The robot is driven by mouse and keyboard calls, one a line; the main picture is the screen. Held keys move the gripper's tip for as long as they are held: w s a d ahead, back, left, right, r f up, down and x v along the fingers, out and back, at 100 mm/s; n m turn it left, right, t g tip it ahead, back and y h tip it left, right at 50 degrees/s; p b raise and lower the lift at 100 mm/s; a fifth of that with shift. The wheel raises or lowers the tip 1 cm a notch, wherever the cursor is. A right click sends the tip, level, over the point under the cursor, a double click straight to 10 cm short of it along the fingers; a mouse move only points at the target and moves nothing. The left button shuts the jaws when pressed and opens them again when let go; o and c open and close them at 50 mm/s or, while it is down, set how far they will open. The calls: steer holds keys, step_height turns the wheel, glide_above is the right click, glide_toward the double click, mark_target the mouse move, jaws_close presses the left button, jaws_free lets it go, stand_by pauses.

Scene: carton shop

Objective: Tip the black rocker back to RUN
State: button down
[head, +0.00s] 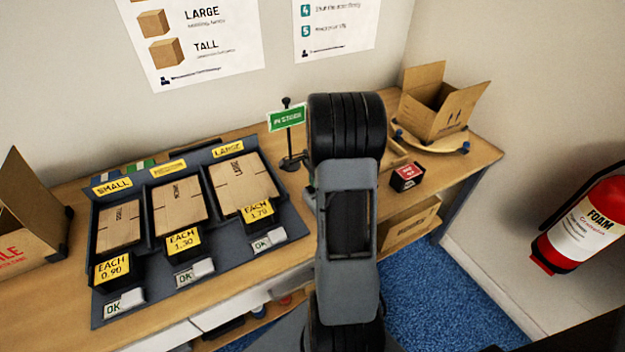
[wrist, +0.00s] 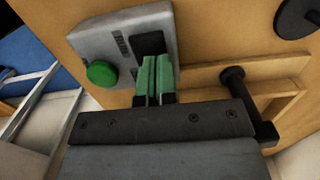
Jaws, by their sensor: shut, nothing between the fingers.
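In the wrist view a grey switch box (wrist: 91,41) is fixed on the wooden surface. It carries a round green button (wrist: 101,73) and a black rocker (wrist: 149,43). The small dark lettering beside the rocker is too blurred to read. My gripper (wrist: 156,60) is shut and empty, its green fingertips together at the lower edge of the rocker. I cannot tell whether they touch it. The fingertips partly cover the rocker, and which way it is tipped is unclear. In the head view my arm hides the switch box and my gripper.
A wooden ledge (wrist: 215,75) and a black knobbed rod (wrist: 240,92) lie just right of my fingers. In the head view a carton tray (head: 100,285), a green sign (head: 287,118), a small black and red box (head: 407,176) and an open carton (head: 438,108) stand on the bench.

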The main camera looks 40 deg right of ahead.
stand_by(0.3)
steer(key=shift+r, duration=0.15)
step_height(320, 180, up, 14)
steer(key=d+p, duration=0.1)
steer(key=p, duration=0.2)
steer(key=shift+p, duration=0.35)
steer(key=shift+s, duration=0.1)
